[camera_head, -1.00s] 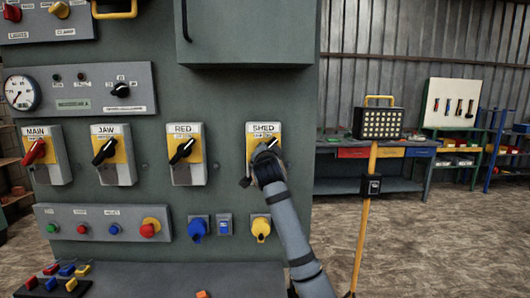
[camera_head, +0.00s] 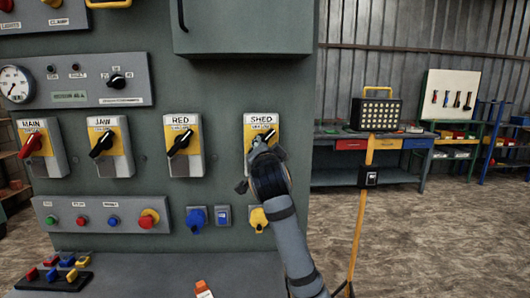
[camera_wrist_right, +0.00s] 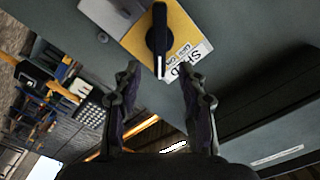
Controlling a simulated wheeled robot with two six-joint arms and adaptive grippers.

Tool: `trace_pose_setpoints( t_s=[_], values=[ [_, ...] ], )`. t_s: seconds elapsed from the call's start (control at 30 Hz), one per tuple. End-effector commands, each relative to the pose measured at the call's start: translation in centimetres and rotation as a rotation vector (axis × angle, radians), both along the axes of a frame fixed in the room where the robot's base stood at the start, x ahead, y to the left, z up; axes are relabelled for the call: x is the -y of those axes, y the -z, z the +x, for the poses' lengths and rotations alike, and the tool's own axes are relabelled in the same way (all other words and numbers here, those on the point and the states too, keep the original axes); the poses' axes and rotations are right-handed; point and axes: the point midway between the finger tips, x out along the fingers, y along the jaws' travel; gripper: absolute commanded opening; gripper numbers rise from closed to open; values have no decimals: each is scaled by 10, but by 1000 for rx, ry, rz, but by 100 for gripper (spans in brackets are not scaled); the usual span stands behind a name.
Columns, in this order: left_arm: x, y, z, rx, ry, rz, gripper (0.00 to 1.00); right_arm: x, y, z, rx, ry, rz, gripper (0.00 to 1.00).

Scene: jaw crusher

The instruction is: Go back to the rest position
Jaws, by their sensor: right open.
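My right gripper (camera_head: 262,160) is in front of the lower part of the SHED switch (camera_head: 262,128) on the grey-green panel, and its arm comes in from below. In the right wrist view the gripper (camera_wrist_right: 157,82) is open, with nothing between its two fingers. The black handle (camera_wrist_right: 158,38) of the SHED switch, on its yellow plate, is just beyond the fingertips and looks apart from them. In the head view the wrist hides the lower part of that switch. My left gripper is not in view.
The MAIN (camera_head: 40,147), JAW (camera_head: 110,146) and RED (camera_head: 184,146) switches are in a row to the left. Below are a button box (camera_head: 102,214) and blue and yellow sockets. A lamp on a yellow stand (camera_head: 366,210) is to the right.

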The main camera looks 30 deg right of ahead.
Motion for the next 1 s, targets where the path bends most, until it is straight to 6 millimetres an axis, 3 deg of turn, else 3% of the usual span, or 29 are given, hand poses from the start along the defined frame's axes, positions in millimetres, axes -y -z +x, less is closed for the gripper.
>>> trace_pose_setpoints(
  t_s=[0.23, 0.77, 0.87, 0.97, 1.0],
  values=[
    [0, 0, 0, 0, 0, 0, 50, -16, 1, -25, -1, -1, 1, 42],
    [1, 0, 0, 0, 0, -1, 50, -16, 1, -26, -3, -1, -1, 42],
    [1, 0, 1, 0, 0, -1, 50, -20, 20, -24, -52, -13, -17, 42],
    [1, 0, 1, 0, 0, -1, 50, -31, 78, -22, -207, -59, -69, 42],
    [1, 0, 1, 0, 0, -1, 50, -37, 110, -24, -292, -90, -101, 42]
  ],
)
